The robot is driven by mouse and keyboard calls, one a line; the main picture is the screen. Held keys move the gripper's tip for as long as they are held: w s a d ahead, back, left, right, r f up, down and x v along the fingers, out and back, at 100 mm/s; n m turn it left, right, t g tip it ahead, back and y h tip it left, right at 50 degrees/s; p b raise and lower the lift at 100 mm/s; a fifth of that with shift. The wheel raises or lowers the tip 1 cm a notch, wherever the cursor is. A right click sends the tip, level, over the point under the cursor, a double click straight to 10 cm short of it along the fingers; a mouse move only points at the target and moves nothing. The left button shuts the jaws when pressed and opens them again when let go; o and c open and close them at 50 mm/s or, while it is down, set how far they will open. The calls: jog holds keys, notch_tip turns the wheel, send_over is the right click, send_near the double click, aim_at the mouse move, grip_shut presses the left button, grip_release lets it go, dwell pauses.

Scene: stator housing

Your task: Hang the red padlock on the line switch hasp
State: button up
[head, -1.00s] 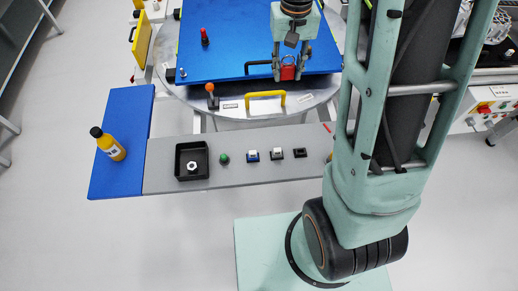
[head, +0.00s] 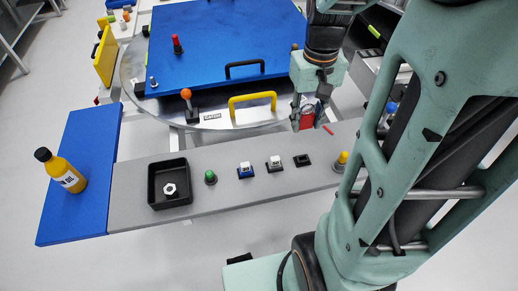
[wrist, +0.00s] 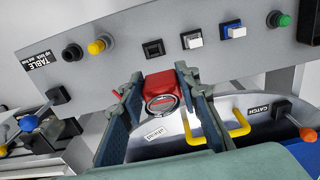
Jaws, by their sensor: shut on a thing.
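The red padlock (head: 307,119) is between the fingers of my gripper (head: 308,112), which is shut on it. In the wrist view the padlock's red body (wrist: 160,82) sits between the two fingers, with its round metal shackle toward the camera. My gripper is beyond the far edge of the grey control panel (head: 225,150), right of the yellow handle (head: 252,98). I cannot pick out the line switch hasp for certain in either view; my arm covers the right part of the head view.
The panel carries a black tray with a nut (head: 170,190), a green button (head: 210,177), several switches and a yellow button (head: 342,157). An orange-knobbed catch lever (head: 187,95) stands by the blue table (head: 215,45). A yellow bottle (head: 60,170) stands at left.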

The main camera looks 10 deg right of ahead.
jog(key=f, duration=0.2)
jog(key=b, duration=0.2)
send_over(253, 160)
jog(key=f, duration=0.9)
jog(key=shift+s+d, duration=0.2)
jog(key=shift+d, duration=0.1)
jog(key=shift+a+f, duration=0.2)
jog(key=shift+f, duration=0.05)
jog(key=shift+w+a+f+b, duration=0.1)
jog(key=shift+f+b, duration=0.4)
jog(key=shift+f, duration=1.1)
jog(key=shift+f, duration=0.2)
jog(key=o, duration=1.2)
jog(key=shift+r, duration=0.1)
